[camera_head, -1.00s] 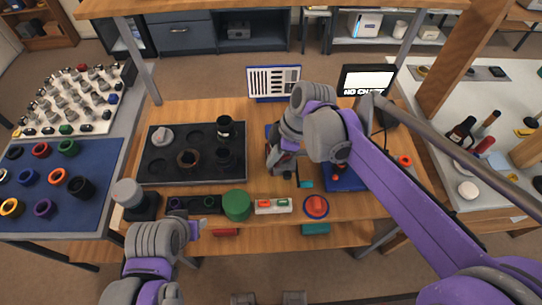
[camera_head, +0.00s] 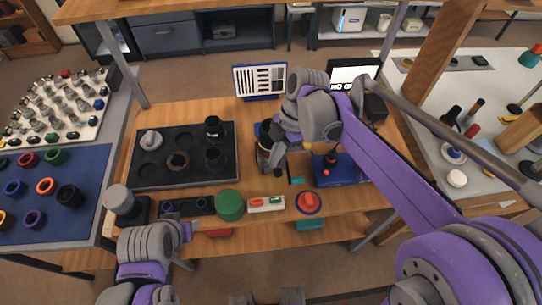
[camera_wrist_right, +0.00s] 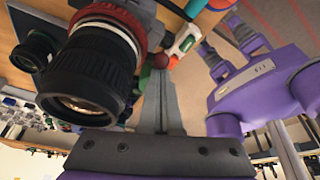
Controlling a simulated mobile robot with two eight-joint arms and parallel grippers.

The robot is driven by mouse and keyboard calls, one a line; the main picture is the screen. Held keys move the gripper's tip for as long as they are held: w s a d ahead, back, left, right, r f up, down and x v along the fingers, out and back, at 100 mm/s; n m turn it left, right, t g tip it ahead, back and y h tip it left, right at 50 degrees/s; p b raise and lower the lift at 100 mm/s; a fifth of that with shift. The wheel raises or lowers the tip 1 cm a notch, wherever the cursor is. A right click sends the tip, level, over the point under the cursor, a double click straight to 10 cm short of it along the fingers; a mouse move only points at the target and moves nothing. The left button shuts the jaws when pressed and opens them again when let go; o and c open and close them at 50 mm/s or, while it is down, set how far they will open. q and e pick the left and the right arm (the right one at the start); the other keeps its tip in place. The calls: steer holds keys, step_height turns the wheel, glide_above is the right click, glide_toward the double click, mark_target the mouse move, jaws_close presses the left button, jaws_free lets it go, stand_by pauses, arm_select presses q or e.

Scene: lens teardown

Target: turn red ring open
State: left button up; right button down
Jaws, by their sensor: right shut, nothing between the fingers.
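A small dark-red ball (camera_wrist_right: 158,60) shows by the fingertips. My left gripper (camera_head: 186,231) is at the table's front edge, away from the lens; its fingers are too small to read.
A black tray (camera_head: 190,183) with lens parts lies left of the lens.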

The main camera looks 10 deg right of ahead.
steer(key=shift+d+n, duration=0.35)
steer(key=shift+n, duration=0.05)
steer(key=shift+a, duration=0.1)
steer(key=shift+w+a, duration=0.55)
arm_select(q)
steer(key=shift+r, duration=0.1)
arm_select(e)
steer(key=shift+s+a, duration=0.1)
steer(key=shift+a, duration=0.1)
arm_select(q)
steer(key=shift+s+d+r+p, duration=0.1)
steer(key=shift+s+r+p, duration=0.45)
steer(key=shift+s+r, duration=0.1)
arm_select(e)
step_height(320, 180, up, 10)
